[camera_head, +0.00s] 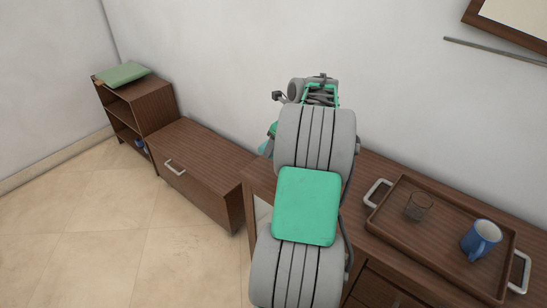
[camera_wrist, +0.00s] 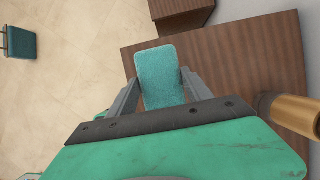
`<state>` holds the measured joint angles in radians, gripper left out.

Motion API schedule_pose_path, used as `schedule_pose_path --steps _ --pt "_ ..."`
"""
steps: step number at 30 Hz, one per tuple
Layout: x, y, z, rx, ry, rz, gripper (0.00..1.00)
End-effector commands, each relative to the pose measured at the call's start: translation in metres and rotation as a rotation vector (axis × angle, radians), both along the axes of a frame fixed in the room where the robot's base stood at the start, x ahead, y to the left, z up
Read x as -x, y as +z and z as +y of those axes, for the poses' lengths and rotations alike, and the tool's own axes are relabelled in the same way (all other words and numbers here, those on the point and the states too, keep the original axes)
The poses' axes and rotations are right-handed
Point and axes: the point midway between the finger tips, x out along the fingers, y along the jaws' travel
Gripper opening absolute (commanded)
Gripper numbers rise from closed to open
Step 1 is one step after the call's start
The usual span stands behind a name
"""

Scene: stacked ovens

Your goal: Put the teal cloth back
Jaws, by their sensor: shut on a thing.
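The teal cloth (camera_wrist: 160,66) is between the two fingers of my gripper (camera_wrist: 160,82) in the wrist view, shut on it. It looks like a folded, fuzzy pad and sticks out past the fingertips, over the brown wooden top (camera_wrist: 232,60). I cannot tell whether it touches the wood. In the head view my arm hides most of the gripper; a small bit of teal (camera_head: 264,147) shows at its left, probably the cloth.
A tray (camera_head: 385,232) with a glass (camera_head: 418,207) and a blue mug (camera_head: 482,240) stands right of my arm. A low cabinet (camera_head: 205,155) and a shelf (camera_head: 150,108) bearing a green folded thing (camera_head: 122,75) stand left. A brown cylinder (camera_wrist: 297,112) is close at right in the wrist view.

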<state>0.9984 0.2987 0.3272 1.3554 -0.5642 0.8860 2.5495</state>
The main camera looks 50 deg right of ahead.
Motion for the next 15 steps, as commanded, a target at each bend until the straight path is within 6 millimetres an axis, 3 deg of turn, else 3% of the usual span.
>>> schedule_pose_path --steps 1,3,9,15 --pt "-0.008 -0.015 -0.004 -0.004 0.002 0.003 0.20" --pt "-0.016 -0.028 -0.011 -0.004 0.002 0.002 0.20" --pt "-0.029 -0.046 -0.020 -0.002 0.003 0.001 0.20" --pt "-0.029 -0.075 -0.020 -0.002 0.002 0.002 0.20"
